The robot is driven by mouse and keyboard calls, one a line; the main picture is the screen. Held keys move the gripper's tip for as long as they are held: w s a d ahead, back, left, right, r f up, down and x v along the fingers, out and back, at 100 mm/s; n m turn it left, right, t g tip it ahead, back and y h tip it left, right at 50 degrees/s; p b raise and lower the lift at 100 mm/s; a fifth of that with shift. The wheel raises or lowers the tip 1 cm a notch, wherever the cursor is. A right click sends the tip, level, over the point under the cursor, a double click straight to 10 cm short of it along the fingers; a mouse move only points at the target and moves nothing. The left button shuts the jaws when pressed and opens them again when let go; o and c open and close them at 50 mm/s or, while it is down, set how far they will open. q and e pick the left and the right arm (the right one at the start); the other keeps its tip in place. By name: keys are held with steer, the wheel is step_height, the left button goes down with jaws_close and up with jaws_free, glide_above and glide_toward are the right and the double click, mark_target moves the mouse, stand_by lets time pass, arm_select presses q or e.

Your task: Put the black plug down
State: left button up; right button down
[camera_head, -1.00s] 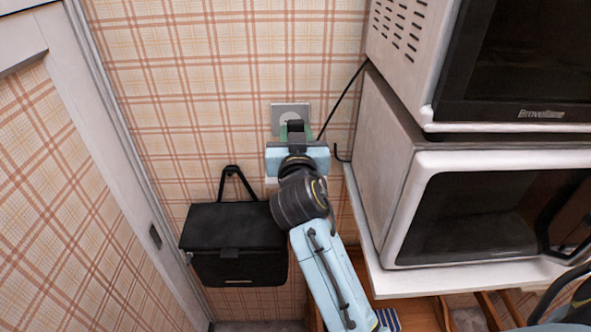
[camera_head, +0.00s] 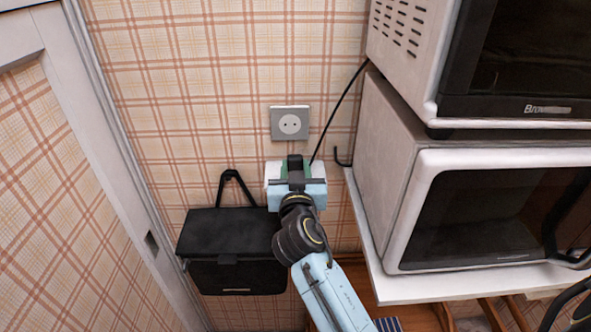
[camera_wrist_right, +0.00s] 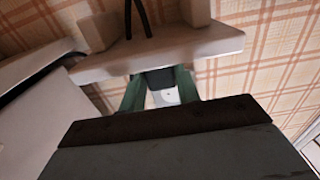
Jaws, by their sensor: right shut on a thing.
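My right gripper (camera_head: 296,166) is shut on the black plug (camera_head: 295,175), just below the wall socket (camera_head: 290,123). The plug sits between the green fingertips and is partly hidden by them. In the right wrist view the plug (camera_wrist_right: 156,80) shows dark between the green fingers (camera_wrist_right: 160,92), with a pale plate beyond. The socket's round face with two holes is uncovered, and the plug is apart from it. A thin black cord (camera_head: 340,112) runs from behind the microwaves down to the gripper.
A black box bag (camera_head: 235,240) hangs on the wall at left, close to my right arm. Two stacked microwaves (camera_head: 395,150) stand on a white shelf (camera_head: 440,285) at right. A black hook (camera_head: 342,156) is on the wall beside them. Plaid wall is bare above the socket.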

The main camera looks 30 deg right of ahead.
steer(key=shift+f+b, duration=0.45)
steer(key=c, duration=1)
jaws_free()
steer(key=shift+r, duration=0.1)
steer(key=shift+r+p, duration=0.55)
steer(key=shift+p, duration=0.15)
steer(key=shift+s+a, duration=0.2)
steer(key=shift+s, duration=0.15)
steer(key=shift+b+v, duration=1)
steer(key=shift+v, duration=4.6)
